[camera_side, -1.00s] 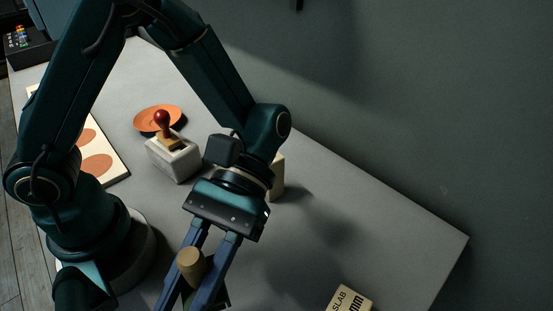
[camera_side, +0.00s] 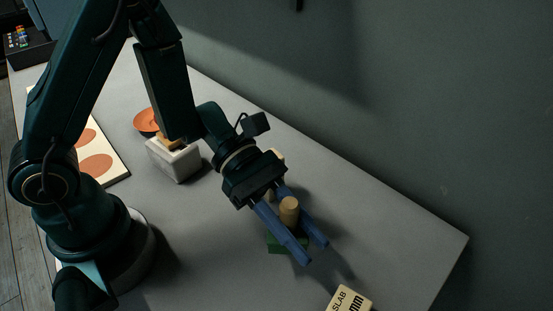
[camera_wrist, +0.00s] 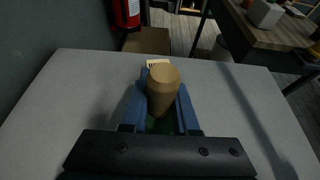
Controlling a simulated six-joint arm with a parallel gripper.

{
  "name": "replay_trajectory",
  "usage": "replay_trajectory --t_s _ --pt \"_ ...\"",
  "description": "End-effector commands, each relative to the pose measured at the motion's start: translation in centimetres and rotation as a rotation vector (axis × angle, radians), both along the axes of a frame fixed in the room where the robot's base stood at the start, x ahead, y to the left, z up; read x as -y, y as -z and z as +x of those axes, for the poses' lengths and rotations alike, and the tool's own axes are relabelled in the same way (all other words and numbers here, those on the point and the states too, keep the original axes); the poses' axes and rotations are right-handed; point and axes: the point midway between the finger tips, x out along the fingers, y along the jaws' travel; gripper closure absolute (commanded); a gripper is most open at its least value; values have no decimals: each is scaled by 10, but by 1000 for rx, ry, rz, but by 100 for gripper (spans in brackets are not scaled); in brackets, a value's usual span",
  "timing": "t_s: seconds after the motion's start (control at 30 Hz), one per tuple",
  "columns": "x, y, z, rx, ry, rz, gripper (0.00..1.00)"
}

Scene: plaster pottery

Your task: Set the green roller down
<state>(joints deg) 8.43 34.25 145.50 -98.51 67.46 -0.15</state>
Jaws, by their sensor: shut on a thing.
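The green roller shows in the side view as a green body (camera_side: 276,243), partly hidden behind my finger, with a tan wooden end (camera_side: 289,211) standing up between the fingers. My gripper (camera_side: 312,250) has long blue fingers and is shut on the roller, to the right of the middle of the grey table.
A tan block marked SLAB (camera_side: 348,300) lies at the front edge of the side view. A whitish block (camera_side: 173,160) and an orange dish (camera_side: 146,120) stand farther back. A pale board with orange discs (camera_side: 105,162) lies at left. The grey table (camera_side: 400,235) is clear at right.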

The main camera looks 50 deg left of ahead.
Motion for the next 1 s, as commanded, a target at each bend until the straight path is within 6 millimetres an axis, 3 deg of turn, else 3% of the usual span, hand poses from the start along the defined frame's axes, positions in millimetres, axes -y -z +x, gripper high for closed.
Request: replay_trajectory --t_s 0.6,1.0 --pt "0 55 -1 -1 3 0 100" --pt "0 59 0 2 2 0 100"
